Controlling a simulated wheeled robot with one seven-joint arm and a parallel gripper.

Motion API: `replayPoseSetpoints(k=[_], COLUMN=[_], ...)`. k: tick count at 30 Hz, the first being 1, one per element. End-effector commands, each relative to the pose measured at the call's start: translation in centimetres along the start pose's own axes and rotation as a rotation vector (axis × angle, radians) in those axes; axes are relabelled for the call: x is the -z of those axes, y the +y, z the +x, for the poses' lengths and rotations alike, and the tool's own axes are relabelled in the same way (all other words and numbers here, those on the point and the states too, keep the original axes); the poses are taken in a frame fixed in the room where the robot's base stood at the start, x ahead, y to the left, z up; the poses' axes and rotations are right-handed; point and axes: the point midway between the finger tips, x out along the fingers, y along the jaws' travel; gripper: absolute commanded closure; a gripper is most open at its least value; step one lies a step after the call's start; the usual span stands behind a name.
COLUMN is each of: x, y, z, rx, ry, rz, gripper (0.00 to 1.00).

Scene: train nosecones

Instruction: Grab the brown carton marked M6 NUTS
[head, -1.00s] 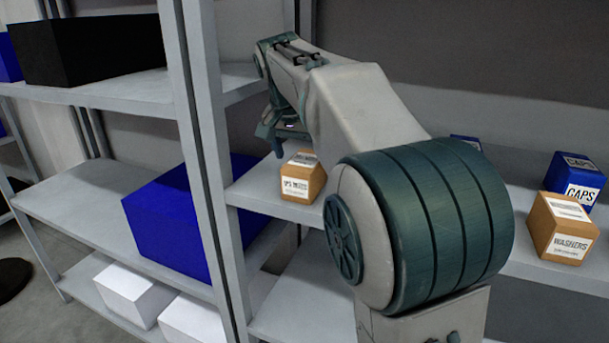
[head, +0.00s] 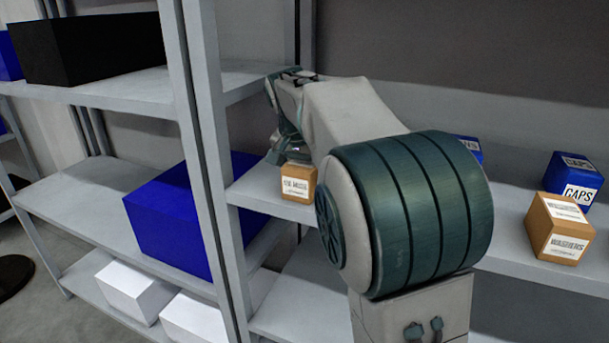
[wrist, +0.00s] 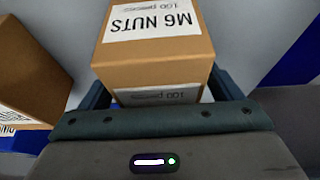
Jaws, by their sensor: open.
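The brown carton marked M6 NUTS (wrist: 155,65) fills the top middle of the wrist view, with its white label upside down. My gripper (wrist: 162,92) is open, with a dark teal finger showing at each side of the carton's lower part. I cannot tell whether the fingers touch it.
Another brown carton (wrist: 30,75) stands close at left in the wrist view. A brown WASHERS carton (head: 558,229) and a blue CAPS box (head: 575,180) stand to the right on the shelf. A grey shelf post (head: 205,150) rises left of my gripper.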

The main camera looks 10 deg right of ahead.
Motion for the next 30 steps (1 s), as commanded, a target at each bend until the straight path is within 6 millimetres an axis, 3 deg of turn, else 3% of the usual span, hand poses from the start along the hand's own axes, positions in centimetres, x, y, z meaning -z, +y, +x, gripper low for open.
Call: replayPoseSetpoints(k=[15, 17, 22, 30], x=[-0.15, -0.15, -0.15, -0.08], y=[0.0, 0.0, -0.01, -0.02], z=[0.34, 0.34, 0.34, 0.19], rx=[0.0, 0.0, 0.0, 0.001], ry=[0.0, 0.0, 0.0, 0.002], rz=[0.0, 0.0, 0.0, 0.0], gripper=[0.15, 0.28, 0.76, 0.76])
